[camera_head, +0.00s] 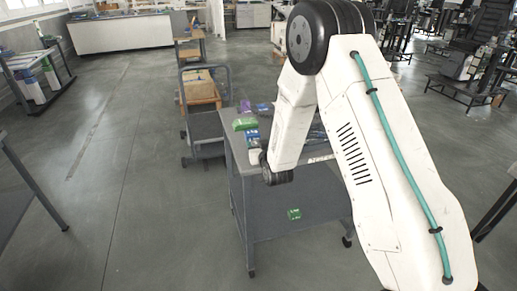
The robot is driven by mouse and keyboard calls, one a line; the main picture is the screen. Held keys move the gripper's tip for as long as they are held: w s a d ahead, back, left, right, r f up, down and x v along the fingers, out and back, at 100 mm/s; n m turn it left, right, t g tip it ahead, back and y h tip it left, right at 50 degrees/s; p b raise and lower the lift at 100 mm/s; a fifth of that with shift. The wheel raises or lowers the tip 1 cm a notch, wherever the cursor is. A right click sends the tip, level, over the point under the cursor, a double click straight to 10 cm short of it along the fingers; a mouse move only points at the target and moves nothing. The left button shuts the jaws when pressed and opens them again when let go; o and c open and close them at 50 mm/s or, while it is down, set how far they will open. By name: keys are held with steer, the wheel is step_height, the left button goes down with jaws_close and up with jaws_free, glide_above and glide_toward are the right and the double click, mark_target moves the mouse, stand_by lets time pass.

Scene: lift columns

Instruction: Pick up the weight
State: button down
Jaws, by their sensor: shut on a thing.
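I cannot make out the weight for certain in the head view. Several small things lie on the grey cart (234,168): a green one (245,124), a blue one (252,135) and a purple one (245,106). Another green thing (294,214) lies on the cart's lower shelf. My white arm reaches up to a black elbow and down over the cart to a dark wrist joint. My gripper's fingers do not show, and my arm covers much of the cart's top.
A second cart (205,125) with a brown box (200,90) stands behind. A dark table edge (30,185) is at left, and a rack (38,75) beyond it. Another table edge (497,210) is at right. The floor (130,190) left of the cart is clear.

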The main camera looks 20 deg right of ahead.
steer(key=shift+r, duration=0.85)
steer(key=s+d+r, duration=0.1)
steer(key=s+d, duration=0.4)
steer(key=s, duration=0.9)
step_height(320, 180, down, 10)
steer(key=s+a, duration=0.2)
steer(key=s, duration=0.1)
step_height(320, 180, up, 10)
steer(key=w+d, duration=0.2)
steer(key=shift+d+r, duration=0.15)
steer(key=shift+d, duration=0.2)
steer(key=shift+w, duration=0.1)
